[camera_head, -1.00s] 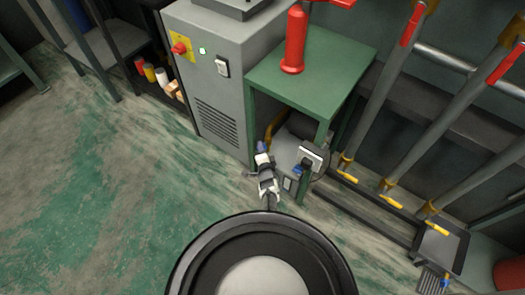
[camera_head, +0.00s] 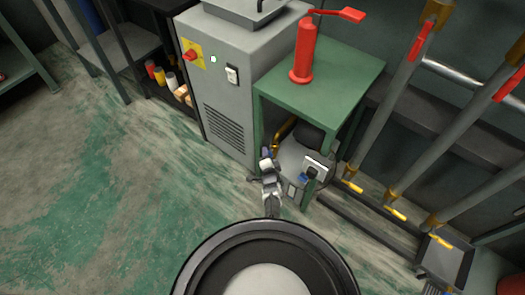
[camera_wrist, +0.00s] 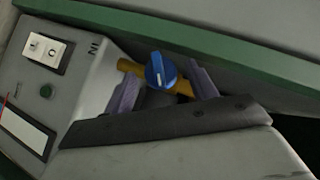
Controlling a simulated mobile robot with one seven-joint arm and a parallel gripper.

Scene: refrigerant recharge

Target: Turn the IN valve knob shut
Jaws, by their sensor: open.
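The blue IN valve knob (camera_wrist: 160,70) sits on a brass-yellow pipe in the wrist view, beside the grey machine face (camera_wrist: 85,75) marked with the IN letters, which read upside down. My gripper (camera_wrist: 165,88) is open, with one purple finger pad to the left of the knob and one to the right. The knob shows between the pads, and I cannot tell whether either touches it. In the head view my gripper (camera_head: 266,155) is at the left side of the grey recharge machine (camera_head: 292,160), under the green table. The IN knob is not discernible there.
The green table (camera_head: 330,82) with a red hand pump (camera_head: 306,55) stands over the machine. A grey cabinet (camera_head: 228,100) is close on the left. Pipes with yellow-handled valves (camera_head: 395,213) are on the right. The floor (camera_head: 110,190) at left is clear.

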